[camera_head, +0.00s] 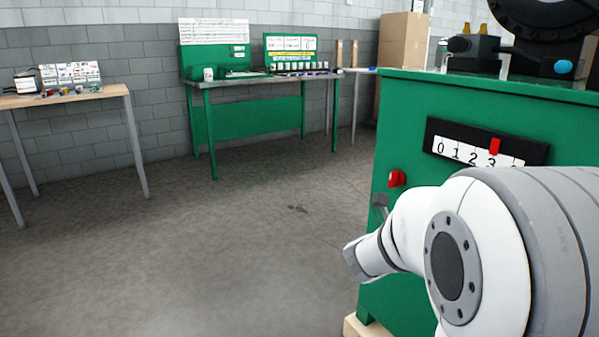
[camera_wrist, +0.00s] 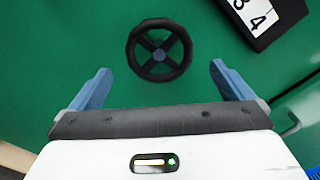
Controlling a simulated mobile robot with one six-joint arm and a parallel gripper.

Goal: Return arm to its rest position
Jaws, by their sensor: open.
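My gripper (camera_wrist: 160,68) is open and empty in the wrist view, with its two blue-grey fingers spread wide. A black handwheel (camera_wrist: 159,55) with a grey hub shows between and beyond the fingertips, on a green panel. The fingers appear apart from the wheel; the exact distance is unclear. In the head view, my white and grey arm (camera_head: 508,250) reaches in from the lower right, in front of the green machine (camera_head: 400,130). The arm hides the handwheel and most of my gripper there.
The machine bears a black number scale (camera_head: 440,145) with a red pointer (camera_head: 495,146) near 3, and a red switch (camera_head: 397,178). A green workbench (camera_head: 250,136) and a wooden-topped table (camera_head: 100,92) stand against the wall. The floor (camera_head: 220,250) left of the machine is clear.

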